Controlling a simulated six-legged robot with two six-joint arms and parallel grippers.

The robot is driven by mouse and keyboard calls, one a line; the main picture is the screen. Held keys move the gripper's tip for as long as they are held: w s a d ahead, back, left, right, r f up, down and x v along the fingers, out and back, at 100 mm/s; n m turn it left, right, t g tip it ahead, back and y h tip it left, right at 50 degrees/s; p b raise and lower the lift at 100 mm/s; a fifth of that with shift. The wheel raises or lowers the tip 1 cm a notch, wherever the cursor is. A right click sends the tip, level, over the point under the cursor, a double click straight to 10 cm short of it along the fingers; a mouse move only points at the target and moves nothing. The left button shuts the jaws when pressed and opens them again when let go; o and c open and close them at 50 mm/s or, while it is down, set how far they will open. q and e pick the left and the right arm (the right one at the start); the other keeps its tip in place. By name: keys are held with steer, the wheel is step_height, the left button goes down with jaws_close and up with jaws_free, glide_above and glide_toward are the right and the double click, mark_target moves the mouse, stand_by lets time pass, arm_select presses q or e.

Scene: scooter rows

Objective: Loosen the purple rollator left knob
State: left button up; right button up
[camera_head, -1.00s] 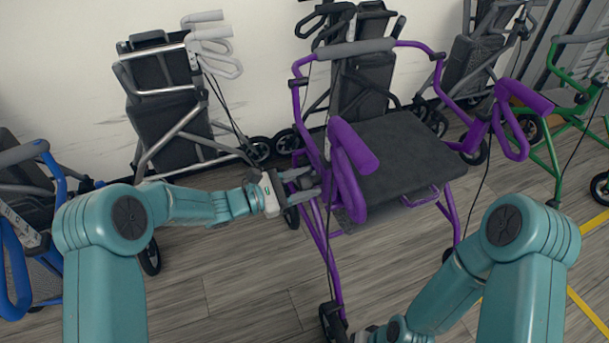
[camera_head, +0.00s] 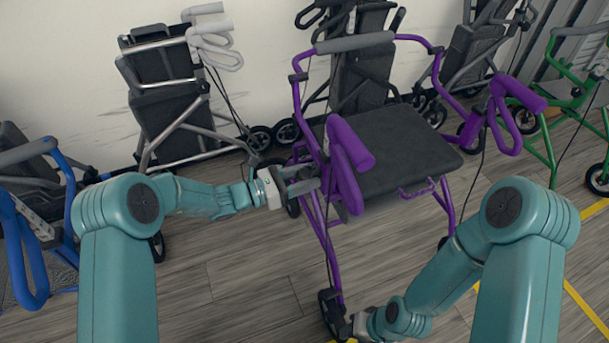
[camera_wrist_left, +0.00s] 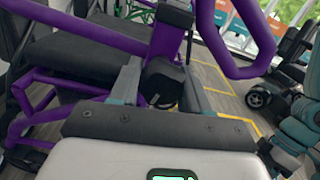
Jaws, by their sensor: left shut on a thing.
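The purple rollator (camera_head: 328,245) stands upright in front of me, with a dark seat (camera_head: 395,150) and purple loop handles. My left gripper (camera_head: 314,179) reaches in from the left at the rollator's left frame tube, below the left handle (camera_head: 350,145). In the left wrist view, a black knob (camera_wrist_left: 162,82) on the purple tube sits between the two grey fingers (camera_wrist_left: 160,85), which are shut on it. In the head view the knob is hidden by the fingers and frame. My right gripper (camera_head: 358,325) is low, by the rollator's front left wheel; its fingers are not clear.
A blue rollator (camera_head: 30,230) stands at the left and a green one (camera_head: 560,130) at the right. Grey folded rollators (camera_head: 170,105) line the white wall behind. Open wood floor (camera_head: 240,280) lies between my arms, with yellow lines (camera_head: 585,300) at the right.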

arm_select(q)
steer(key=shift+f, duration=0.2)
steer(key=o, duration=1.1)
steer(key=shift+a, duration=0.1)
steer(key=shift+c, duration=0.2)
steer(key=shift+r, duration=0.1)
steer(key=p+v, duration=0.2)
steer(key=v, duration=1.4)
steer(key=shift+a, duration=0.1)
